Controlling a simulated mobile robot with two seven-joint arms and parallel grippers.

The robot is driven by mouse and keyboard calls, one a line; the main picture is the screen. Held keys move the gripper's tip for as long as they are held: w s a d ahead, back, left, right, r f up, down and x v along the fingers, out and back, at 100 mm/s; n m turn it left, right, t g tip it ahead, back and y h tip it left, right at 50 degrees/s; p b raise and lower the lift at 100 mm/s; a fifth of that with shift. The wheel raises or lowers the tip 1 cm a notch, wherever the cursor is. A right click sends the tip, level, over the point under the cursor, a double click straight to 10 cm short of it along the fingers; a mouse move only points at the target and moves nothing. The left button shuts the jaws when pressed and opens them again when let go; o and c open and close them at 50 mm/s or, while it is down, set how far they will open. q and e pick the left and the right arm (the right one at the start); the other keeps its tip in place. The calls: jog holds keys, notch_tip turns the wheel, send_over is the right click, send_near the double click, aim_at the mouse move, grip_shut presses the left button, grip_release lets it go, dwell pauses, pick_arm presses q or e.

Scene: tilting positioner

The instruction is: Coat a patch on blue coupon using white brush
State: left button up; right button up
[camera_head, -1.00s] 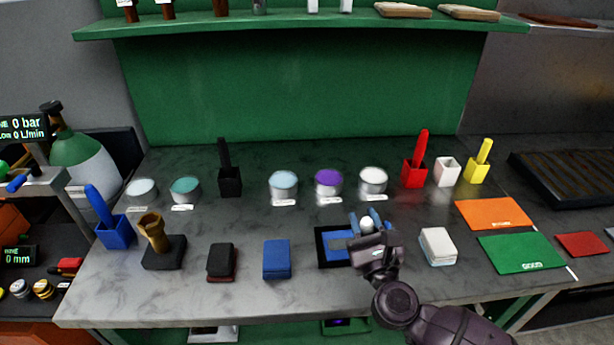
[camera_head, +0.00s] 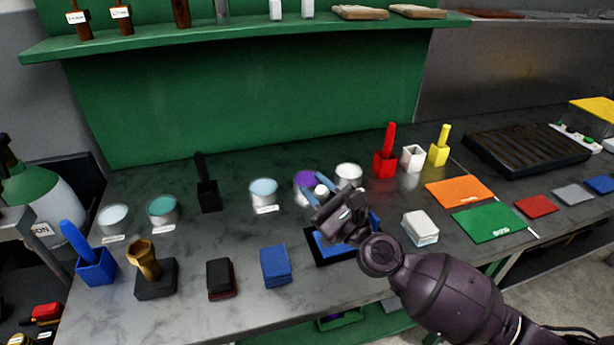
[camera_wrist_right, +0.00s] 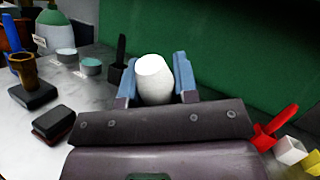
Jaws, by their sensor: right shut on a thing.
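My right gripper (camera_head: 323,187) is shut on the white brush (camera_head: 321,190), whose rounded white end also shows between the blue fingers in the right wrist view (camera_wrist_right: 154,78). The brush's lower part is hidden. In the head view the gripper appears just in front of the purple pot (camera_head: 304,181), partly covering it; I cannot tell its height. A blue coupon (camera_head: 327,247) lies in a black-framed tray (camera_head: 313,256) below the gripper, partly hidden by my wrist. A patch on it cannot be made out. The white brush holder (camera_head: 413,158) stands empty at the right. My left gripper is not in view.
Pots of white (camera_head: 348,172), light blue (camera_head: 264,190) and teal (camera_head: 163,208) stand along the back. A red brush (camera_head: 388,140) and a yellow brush (camera_head: 443,140) stand in holders. Blue (camera_head: 275,265), dark (camera_head: 220,278) and white (camera_head: 421,227) stacks sit near the front.

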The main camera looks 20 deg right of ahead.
jog(key=f+b, duration=0.1)
jog(key=a+f+n+g+y+b, duration=0.1)
jog(key=b, duration=0.1)
jog(key=f+n+y+b, duration=0.1)
jog(key=b, duration=0.1)
jog(key=shift+w+a+f, duration=0.15)
jog(key=shift+w+a, duration=0.1)
jog(key=shift+a, duration=0.05)
dwell(0.4)
jog(key=shift+w, duration=0.1)
